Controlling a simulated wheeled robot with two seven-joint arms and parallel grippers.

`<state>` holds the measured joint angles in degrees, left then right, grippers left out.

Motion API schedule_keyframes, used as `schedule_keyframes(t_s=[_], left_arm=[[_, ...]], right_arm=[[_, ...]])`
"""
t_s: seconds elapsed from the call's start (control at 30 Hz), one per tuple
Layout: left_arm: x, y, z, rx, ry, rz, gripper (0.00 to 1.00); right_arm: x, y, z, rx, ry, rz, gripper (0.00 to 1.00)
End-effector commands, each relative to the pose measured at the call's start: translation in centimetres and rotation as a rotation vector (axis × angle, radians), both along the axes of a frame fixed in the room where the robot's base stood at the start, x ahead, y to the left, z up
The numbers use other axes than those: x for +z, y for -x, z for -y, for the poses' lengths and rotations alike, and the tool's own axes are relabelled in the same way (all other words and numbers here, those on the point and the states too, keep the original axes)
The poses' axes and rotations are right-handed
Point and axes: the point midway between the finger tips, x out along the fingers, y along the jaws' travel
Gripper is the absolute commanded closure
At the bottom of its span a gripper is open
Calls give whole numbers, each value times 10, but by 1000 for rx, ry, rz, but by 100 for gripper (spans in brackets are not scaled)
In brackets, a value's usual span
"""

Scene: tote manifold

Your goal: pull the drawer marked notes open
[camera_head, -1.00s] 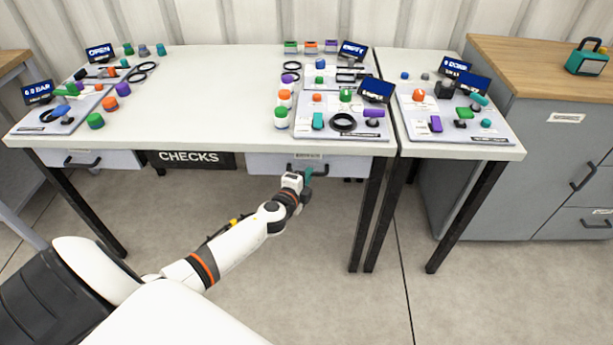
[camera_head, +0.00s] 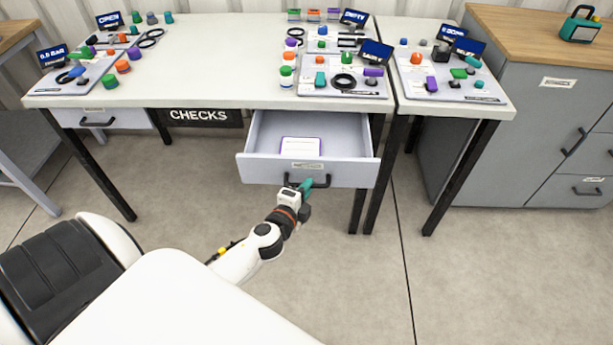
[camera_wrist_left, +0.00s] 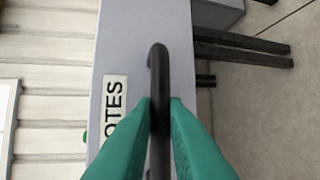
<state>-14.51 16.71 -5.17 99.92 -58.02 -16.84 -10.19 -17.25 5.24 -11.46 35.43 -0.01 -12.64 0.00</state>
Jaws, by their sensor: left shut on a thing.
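The notes drawer (camera_head: 262,168) stands well open under the right part of the long white table. Its label (camera_wrist_left: 114,108) shows the letters "OTES" in the left wrist view, with the start hidden by a finger. A white card with a purple edge (camera_head: 300,146) lies inside the drawer. My left gripper (camera_head: 304,186) is at the drawer's front, shut on the black bar handle (camera_head: 322,182). In the left wrist view the green fingers (camera_wrist_left: 160,110) lie on both sides of the handle (camera_wrist_left: 159,70). My right gripper is not in view.
A closed drawer with a black handle (camera_head: 97,122) is under the table's left end. A black "CHECKS" sign (camera_head: 205,117) hangs between the drawers. Black table legs (camera_head: 385,180) stand right of the open drawer. The floor in front is clear.

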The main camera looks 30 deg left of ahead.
Motion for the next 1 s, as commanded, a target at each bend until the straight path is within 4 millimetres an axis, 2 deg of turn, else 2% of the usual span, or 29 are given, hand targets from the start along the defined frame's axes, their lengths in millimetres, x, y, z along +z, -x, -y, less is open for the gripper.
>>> schedule_keyframes(t_s=[0.2, 0.37, 0.67, 0.7, 0.8, 1.0], left_arm=[[-2, 17, 10, 1, 0, -3, 100], [-1, 20, 12, 1, 0, -3, 100], [-1, 20, 12, 1, 0, -3, 100], [-1, 20, 12, 1, 0, -3, 81], [-1, 20, 12, 1, 0, -3, 66], [-1, 20, 12, 0, 0, -2, 66]], right_arm=[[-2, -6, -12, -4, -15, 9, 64], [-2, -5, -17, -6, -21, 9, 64], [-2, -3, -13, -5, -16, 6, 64], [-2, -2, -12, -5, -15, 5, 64], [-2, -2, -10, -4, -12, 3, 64], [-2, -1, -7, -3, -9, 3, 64]])
